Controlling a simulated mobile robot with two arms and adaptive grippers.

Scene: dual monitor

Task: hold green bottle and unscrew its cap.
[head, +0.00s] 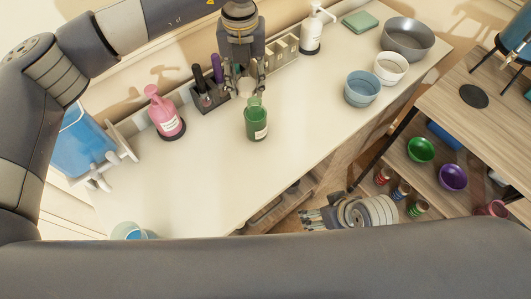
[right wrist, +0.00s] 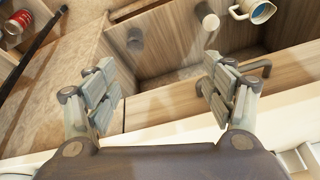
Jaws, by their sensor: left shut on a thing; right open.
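The green bottle (head: 257,125) with a pump top and a pale label stands upright on the white counter (head: 190,200) in the head view. My left gripper (head: 248,90) comes down from the back and is shut at the top of the bottle. The exact contact at the pump cap is partly hidden, and a pale round patch shows between the fingers. My right gripper (head: 310,217) is low in front of the counter, away from the bottle. In the right wrist view (right wrist: 163,80) its fingers are spread with nothing between them.
A pink pump bottle (head: 164,115) and a dark holder (head: 210,97) stand left of the green bottle. Bowls (head: 362,90) stand to the right. The counter's front is mostly clear.

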